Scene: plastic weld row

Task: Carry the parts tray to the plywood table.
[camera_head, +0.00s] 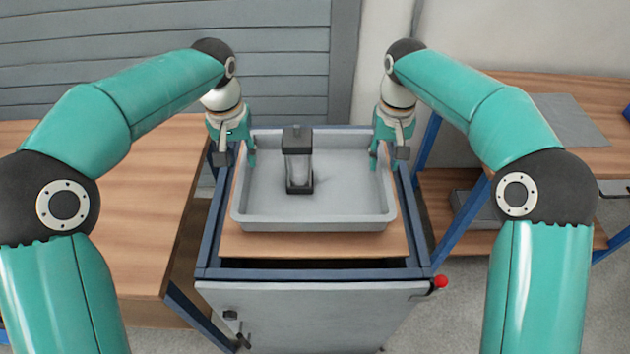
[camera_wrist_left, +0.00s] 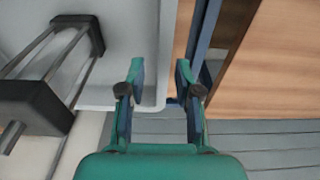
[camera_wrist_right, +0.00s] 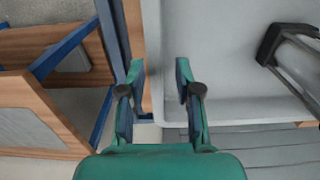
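The grey parts tray (camera_head: 345,195) sits level on a wood-topped cart. A dark-ended part with a clear middle (camera_head: 299,165) stands in the tray; it also shows in the left wrist view (camera_wrist_left: 45,85). My left gripper (camera_head: 238,160) is open at the tray's left rim. In the left wrist view, the rim runs between its parted fingers (camera_wrist_left: 160,78). My right gripper (camera_head: 388,158) is open at the tray's right rim. In the right wrist view, that rim runs between its fingers (camera_wrist_right: 160,78). I cannot tell whether any finger touches the tray.
The cart (camera_head: 310,246) has a blue frame and a red knob (camera_head: 440,282) at its front right. A wood-topped table (camera_head: 120,235) stands close on the left, its visible top clear. Another wooden bench (camera_head: 550,92) stands at right with a grey mat (camera_head: 570,120).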

